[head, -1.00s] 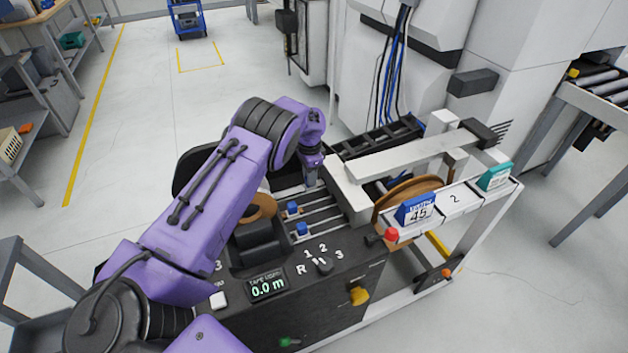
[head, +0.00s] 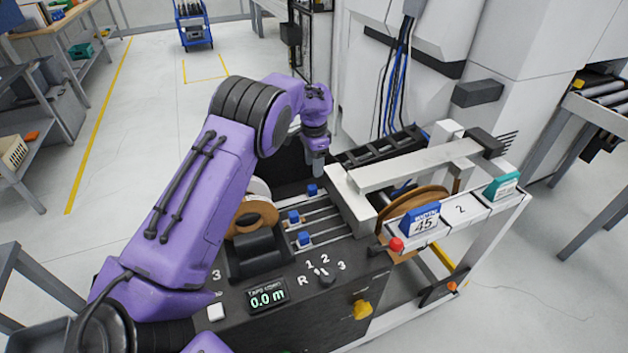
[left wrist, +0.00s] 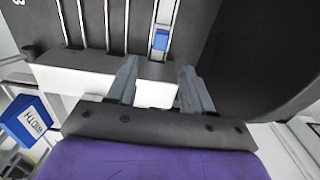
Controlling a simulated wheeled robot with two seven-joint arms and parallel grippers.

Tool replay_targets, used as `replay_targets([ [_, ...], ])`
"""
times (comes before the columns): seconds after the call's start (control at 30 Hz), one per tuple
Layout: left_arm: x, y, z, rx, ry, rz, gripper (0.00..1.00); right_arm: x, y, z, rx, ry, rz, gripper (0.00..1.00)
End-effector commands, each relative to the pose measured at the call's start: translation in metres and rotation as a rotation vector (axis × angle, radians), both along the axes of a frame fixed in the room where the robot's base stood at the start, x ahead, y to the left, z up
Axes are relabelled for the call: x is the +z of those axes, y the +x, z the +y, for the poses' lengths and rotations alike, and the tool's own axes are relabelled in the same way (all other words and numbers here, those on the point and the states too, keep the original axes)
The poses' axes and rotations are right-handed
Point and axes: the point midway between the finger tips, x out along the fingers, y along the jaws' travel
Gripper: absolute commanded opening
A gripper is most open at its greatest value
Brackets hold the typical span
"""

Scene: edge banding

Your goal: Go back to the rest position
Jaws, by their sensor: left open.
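My left arm is purple and comes in from the left in the head view. Its gripper (head: 316,165) hangs above the far end of the edge banding machine (head: 290,325), close to the white housing. In the left wrist view its two grey fingers (left wrist: 158,92) are apart with nothing between them. Below them lie the white housing (left wrist: 80,78) and a rail with a blue block (left wrist: 161,40). My right gripper does not show.
The machine carries a brown tape roll (head: 252,217), rails with blue blocks (head: 294,216), a red knob (head: 396,244), a blue "45" tag (head: 420,220) and a teal tag (head: 502,185). A roller conveyor (head: 600,100) stands at right. Open floor (head: 130,160) lies at left.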

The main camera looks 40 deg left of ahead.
Motion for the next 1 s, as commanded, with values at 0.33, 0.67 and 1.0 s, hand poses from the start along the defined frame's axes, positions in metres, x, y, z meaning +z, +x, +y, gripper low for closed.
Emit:
replay_targets([
  [0.33,0.020,0.000,0.000,0.001,0.000,0.001,0.51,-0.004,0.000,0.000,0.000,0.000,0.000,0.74],
  [0.67,0.020,0.000,0.000,0.000,0.000,0.001,0.51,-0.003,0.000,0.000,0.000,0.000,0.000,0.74],
  [1.0,0.081,0.000,0.000,0.001,0.000,0.000,0.51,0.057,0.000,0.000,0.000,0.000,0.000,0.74],
])
